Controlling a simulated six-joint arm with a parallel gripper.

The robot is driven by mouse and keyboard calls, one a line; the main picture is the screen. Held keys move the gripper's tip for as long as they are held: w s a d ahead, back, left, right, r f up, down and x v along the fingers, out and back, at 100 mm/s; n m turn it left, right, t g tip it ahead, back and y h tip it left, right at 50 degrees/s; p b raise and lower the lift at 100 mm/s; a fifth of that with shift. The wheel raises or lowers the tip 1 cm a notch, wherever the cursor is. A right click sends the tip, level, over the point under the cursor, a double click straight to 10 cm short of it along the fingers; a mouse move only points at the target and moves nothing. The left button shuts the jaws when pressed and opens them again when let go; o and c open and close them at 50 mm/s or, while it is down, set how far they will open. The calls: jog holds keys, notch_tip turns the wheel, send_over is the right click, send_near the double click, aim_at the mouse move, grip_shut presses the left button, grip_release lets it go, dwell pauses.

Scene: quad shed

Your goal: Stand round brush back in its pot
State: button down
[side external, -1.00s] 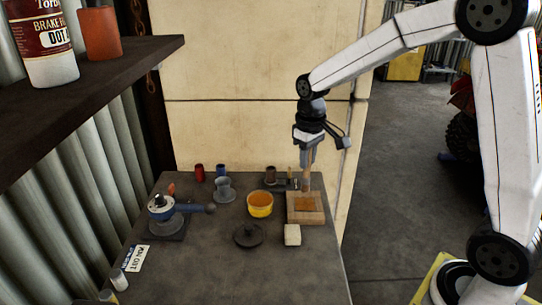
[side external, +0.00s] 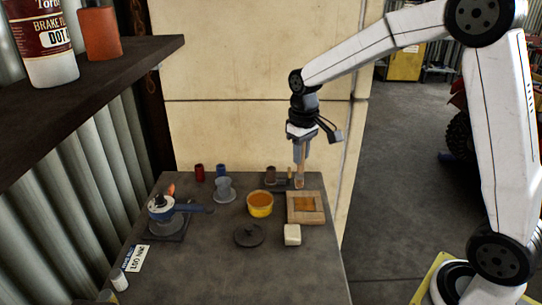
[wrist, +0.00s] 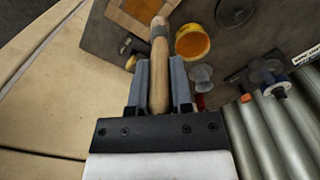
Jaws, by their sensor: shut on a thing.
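My gripper (side external: 301,158) is shut on the round brush (side external: 299,177), gripping its wooden handle. The brush hangs about upright, lower end down, beside the back left corner of the wooden frame tray. In the wrist view the handle (wrist: 158,80) lies between both fingers, with a grey band and a pale tip beyond. A small brown pot (side external: 270,173) stands on a dark base just left of the brush. A grey flared pot (side external: 223,188) stands further left. I cannot tell which pot belongs to the brush, or whether the brush tip touches anything.
A yellow tub (side external: 260,211), dark lid (side external: 249,236) and pale block (side external: 292,235) are in front. The front table is mostly clear.

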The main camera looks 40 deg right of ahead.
jog(key=w+a, duration=0.4)
jog(key=w, duration=0.6)
jog(key=w+a, duration=0.5)
jog(key=w, duration=0.6)
jog(key=shift+a, duration=0.15)
jog(key=shift+f, duration=0.1)
jog(key=shift+f, duration=0.25)
jog(key=shift+s+f, duration=0.1)
jog(key=shift+f, duration=1.6)
jog(key=shift+f, duration=2.2)
dwell(1.5)
